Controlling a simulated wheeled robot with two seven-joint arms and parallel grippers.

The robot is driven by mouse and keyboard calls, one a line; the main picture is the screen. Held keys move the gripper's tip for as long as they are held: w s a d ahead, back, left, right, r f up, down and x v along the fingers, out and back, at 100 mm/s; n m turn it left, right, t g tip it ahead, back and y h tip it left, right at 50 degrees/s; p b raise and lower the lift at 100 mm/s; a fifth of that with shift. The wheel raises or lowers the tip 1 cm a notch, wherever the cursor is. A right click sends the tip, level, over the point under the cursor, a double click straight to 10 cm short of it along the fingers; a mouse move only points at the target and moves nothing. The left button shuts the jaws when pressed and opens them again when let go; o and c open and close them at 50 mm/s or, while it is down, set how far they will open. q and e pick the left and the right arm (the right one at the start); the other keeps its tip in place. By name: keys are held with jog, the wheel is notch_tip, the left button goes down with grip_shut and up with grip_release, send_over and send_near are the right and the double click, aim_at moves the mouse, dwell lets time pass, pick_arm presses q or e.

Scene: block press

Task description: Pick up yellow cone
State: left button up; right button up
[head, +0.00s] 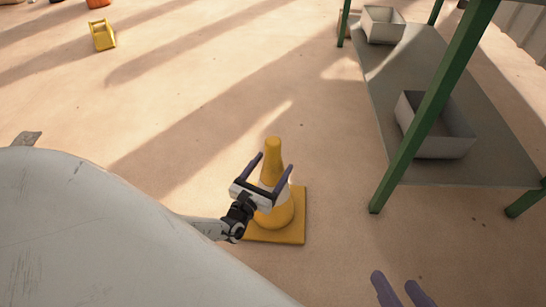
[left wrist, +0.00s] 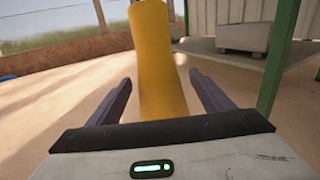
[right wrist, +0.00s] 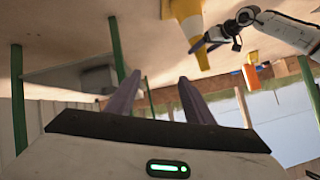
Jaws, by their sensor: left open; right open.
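The yellow cone (head: 273,148) stands upright on its square base (head: 294,232) on the floor, with a white band around it. My left gripper (head: 271,166) is open at the cone, and its fingers appear on either side of the upper body. In the left wrist view the cone (left wrist: 158,62) rises between the two spread fingers (left wrist: 165,92), with gaps at both sides. My right gripper (head: 397,285) is open and empty near the bottom edge of the head view. The right wrist view shows its fingers (right wrist: 160,98) and the cone (right wrist: 186,14) beyond them, upside down.
A green-legged rack (head: 428,105) with a grey lower shelf (head: 390,95) stands at the right, holding grey bins (head: 445,145) and (head: 384,27). The floor left of the cone is clear.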

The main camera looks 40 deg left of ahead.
pick_arm(q)
jog(key=shift+w+a, duration=0.15)
jog(key=shift+w, duration=0.5)
grip_shut()
jog(key=shift+r, duration=0.15)
